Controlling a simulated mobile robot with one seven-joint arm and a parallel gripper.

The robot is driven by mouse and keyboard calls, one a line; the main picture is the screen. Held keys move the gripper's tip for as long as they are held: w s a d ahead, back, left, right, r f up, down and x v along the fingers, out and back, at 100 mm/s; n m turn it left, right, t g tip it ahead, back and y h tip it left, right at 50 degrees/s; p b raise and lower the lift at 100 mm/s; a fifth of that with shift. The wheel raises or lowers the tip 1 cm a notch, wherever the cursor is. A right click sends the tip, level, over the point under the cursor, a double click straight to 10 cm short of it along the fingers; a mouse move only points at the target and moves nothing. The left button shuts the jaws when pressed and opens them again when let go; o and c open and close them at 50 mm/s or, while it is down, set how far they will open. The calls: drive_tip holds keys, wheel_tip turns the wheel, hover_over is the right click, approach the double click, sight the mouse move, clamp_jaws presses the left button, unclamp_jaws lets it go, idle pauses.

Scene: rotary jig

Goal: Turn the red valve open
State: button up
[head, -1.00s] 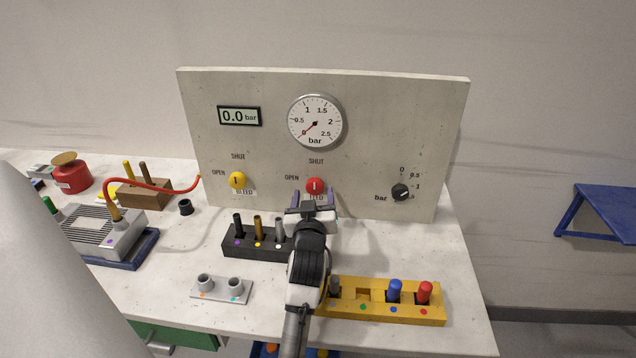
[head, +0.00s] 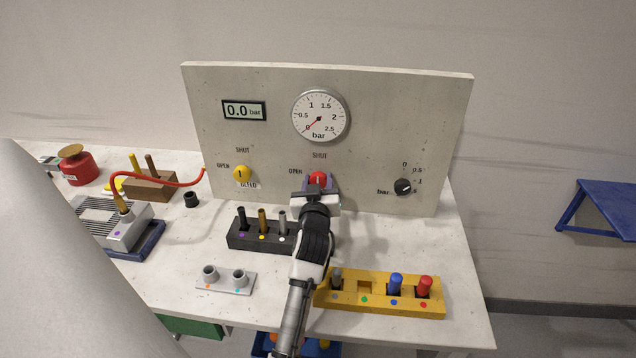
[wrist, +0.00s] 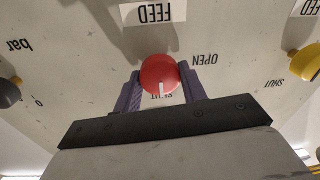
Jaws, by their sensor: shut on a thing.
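The red valve (head: 318,177) is a round knob on the upright panel, below the dial gauge. Its white mark points up toward SHUT in the head view. In the wrist view, which is upside down, the red valve (wrist: 160,75) sits between the two purple fingers, its white mark toward the SHUT label. My gripper (head: 317,184) is at the panel, shut on the red valve, with one finger on each side; it also shows in the wrist view (wrist: 161,88). The FEED label is hidden by my gripper in the head view.
A yellow knob (head: 241,174) marked BLEED is left of the valve, and a black knob (head: 403,187) is right. The gauge (head: 319,115) needle is near 0; the display (head: 244,110) reads 0.0 bar. A black rack (head: 239,238) and yellow rack (head: 376,307) stand on the bench below.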

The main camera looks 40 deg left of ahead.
drive_tip(key=shift+n, duration=0.4)
drive_tip(key=n+p, duration=0.2)
drive_tip(key=n, duration=0.6)
drive_tip(key=shift+h, duration=0.3)
drive_tip(key=shift+s+a+f+n+h, duration=0.1)
drive_tip(key=shift+n+h, duration=0.05)
drive_tip(key=shift+n, duration=1.9)
drive_tip(key=shift+s+a+f+n+h, duration=0.1)
drive_tip(key=shift+n+h, duration=0.05)
drive_tip(key=shift+n, duration=1.9)
drive_tip(key=o, duration=1)
